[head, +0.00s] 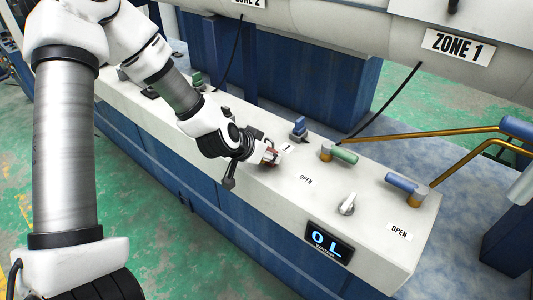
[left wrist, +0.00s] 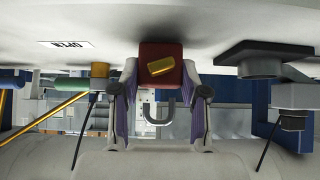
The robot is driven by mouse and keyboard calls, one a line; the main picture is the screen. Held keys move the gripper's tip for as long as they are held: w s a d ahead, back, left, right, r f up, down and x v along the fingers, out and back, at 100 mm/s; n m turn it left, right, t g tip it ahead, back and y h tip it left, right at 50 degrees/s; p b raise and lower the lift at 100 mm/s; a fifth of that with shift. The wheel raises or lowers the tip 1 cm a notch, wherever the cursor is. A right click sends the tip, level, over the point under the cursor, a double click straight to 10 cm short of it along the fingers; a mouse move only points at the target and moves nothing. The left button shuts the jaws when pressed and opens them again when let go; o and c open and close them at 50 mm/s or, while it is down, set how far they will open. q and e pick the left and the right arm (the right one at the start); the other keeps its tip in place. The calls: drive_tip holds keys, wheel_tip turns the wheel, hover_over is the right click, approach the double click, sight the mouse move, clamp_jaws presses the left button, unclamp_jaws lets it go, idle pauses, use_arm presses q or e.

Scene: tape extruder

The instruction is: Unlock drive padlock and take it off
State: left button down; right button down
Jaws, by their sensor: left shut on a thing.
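The padlock is a dark red block (left wrist: 150,52) with a gold piece (left wrist: 160,66) on its face and a grey U-shaped shackle (left wrist: 158,119). In the left wrist view it sits between the two fingers of my left gripper (left wrist: 161,88), which is shut on its sides. In the head view, my left gripper (head: 264,153) is low over the white console top, and a small red part of the padlock (head: 271,157) shows at its tips. The shackle hangs clear of other parts in the left wrist view, but I cannot tell whether the padlock touches the console. My right gripper is not in view.
The white console (head: 285,205) carries a blue switch (head: 299,127), a green-handled valve (head: 343,155), a blue-handled valve (head: 403,183), a white knob (head: 347,204) and a display (head: 329,242). Brass pipes and a black cable run close behind.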

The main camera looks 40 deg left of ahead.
use_arm(q)
drive_tip(key=c, duration=0.5)
unclamp_jaws()
drive_tip(key=v, duration=0.7)
drive_tip(key=shift+s+r, duration=0.2)
drive_tip(key=shift+r, duration=0.05)
drive_tip(key=shift+a, duration=0.1)
